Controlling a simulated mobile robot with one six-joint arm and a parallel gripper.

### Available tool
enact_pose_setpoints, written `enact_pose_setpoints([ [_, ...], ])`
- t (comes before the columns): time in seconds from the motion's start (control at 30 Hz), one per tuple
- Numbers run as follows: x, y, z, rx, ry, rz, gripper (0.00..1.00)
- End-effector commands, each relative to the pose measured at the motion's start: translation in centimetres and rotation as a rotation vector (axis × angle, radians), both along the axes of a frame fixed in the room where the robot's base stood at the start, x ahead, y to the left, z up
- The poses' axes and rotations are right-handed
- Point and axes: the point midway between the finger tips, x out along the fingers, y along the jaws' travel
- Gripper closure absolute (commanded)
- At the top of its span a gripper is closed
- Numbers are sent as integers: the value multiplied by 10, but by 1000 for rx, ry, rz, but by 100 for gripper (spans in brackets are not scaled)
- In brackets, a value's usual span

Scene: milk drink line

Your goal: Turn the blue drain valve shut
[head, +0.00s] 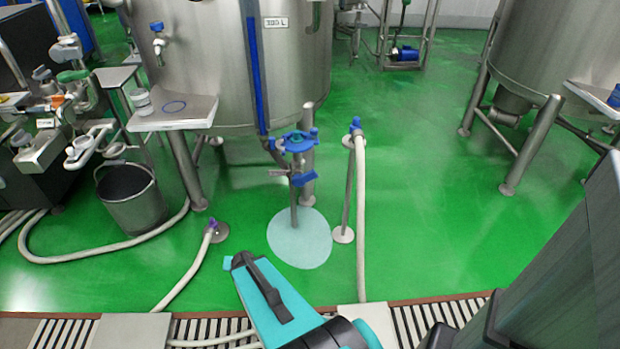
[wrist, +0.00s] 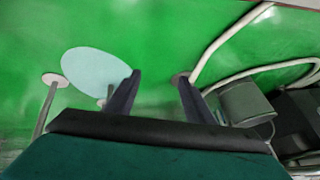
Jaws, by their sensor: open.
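The blue drain valve (head: 297,142) sits on the upright pipe in front of the large steel tank in the head view. A smaller blue lever (head: 304,178) shows just under it. The pipe goes down to a pale blue puddle (head: 300,240) on the floor. My gripper (wrist: 155,82) is open and empty in the wrist view, its two dark fingers well apart. My arm reaches in from the bottom of the head view, in front of and below the valve, apart from it. The valve cannot be made out in the wrist view, where the puddle (wrist: 95,72) shows.
A thin post with a blue top (head: 355,128) and a pale hose (head: 361,220) stands right of the valve. A steel bucket (head: 130,200) stands at left, below a small shelf (head: 172,112). A slatted drain grate (head: 60,333) runs along the front.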

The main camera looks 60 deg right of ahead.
Motion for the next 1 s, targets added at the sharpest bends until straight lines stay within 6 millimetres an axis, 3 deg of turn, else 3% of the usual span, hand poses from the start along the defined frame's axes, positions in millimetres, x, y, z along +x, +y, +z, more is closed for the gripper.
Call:
enact_pose_setpoints([
  [0.03,4,-23,-3,-15,-56,-52,52],
  [0.27,10,-117,24,-85,-326,-264,52],
  [0.47,-4,-195,56,-151,-564,-415,52],
  [0.6,-25,-245,82,-200,-733,-504,52],
  [0.8,-63,-300,121,-263,-957,-592,52],
  [1.0,-89,-325,147,-300,-1085,-624,52],
])
